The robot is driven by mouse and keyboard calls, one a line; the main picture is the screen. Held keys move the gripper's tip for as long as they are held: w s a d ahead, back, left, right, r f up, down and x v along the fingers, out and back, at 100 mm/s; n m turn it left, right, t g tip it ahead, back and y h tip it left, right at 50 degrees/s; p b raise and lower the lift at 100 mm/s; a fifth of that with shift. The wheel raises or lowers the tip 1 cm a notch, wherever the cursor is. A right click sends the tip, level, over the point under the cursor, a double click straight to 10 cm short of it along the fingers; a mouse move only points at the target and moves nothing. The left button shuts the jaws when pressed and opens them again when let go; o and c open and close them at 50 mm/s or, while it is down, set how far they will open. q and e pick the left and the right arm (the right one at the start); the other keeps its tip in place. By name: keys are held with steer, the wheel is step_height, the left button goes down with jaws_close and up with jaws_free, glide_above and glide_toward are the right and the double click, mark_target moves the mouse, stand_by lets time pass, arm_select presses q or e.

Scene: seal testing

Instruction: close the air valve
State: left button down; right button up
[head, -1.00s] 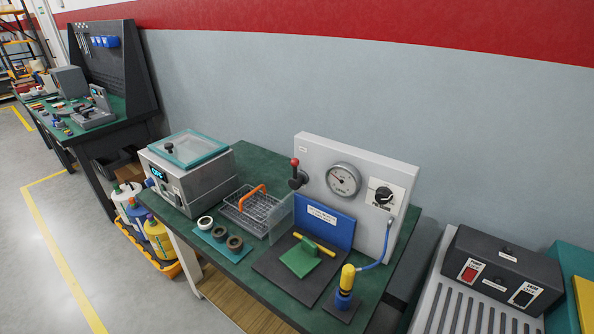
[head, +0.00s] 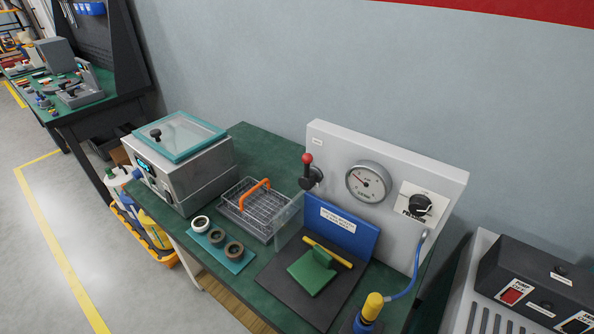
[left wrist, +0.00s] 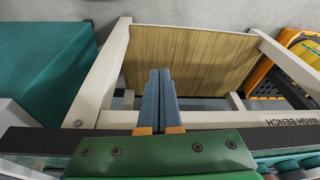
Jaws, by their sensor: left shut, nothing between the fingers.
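The air valve (head: 311,177) is a dark fitting on the left of the grey upright panel (head: 340,143), with a short lever and a red knob (head: 307,158) on top. Its lever points upward. A round gauge (head: 368,182) and a black knob (head: 419,206) sit to its right on the same panel. In the left wrist view my left gripper (left wrist: 160,73) has its two blue-grey fingers together, with nothing between them. It is in front of a wooden lower shelf (left wrist: 190,58) of a bench, and not at the valve. My right gripper is in neither view.
The green bench top (head: 250,138) holds a lidded steel bath (head: 180,160), a wire basket (head: 262,208), several rings on a teal mat (head: 240,261), and a clear upright sheet (head: 289,217). A yellow-topped blue tool (head: 370,311) stands at the front right.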

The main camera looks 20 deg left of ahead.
arm_select(q)
steer(key=w+r+n+t+h, duration=0.4)
steer(key=w+r+n+t, duration=0.4)
steer(key=w+r, duration=1.05)
steer(key=w+a+r+n+t, duration=0.2)
steer(key=w+r+n+t, duration=0.1)
steer(key=r, duration=0.3)
steer(key=w+a+r+n+t, duration=0.3)
steer(key=w+r+n, duration=0.3)
steer(key=shift+a+n+t+b, duration=0.3)
steer(key=shift+a+t+b, duration=0.05)
steer(key=shift+t+b, duration=0.05)
steer(key=shift+w, duration=0.1)
steer(key=x, duration=1)
steer(key=s+d+p, duration=0.2)
steer(key=d, duration=0.1)
steer(key=shift+d+p, duration=0.15)
steer(key=shift+p, duration=0.15)
steer(key=shift+f, duration=0.1)
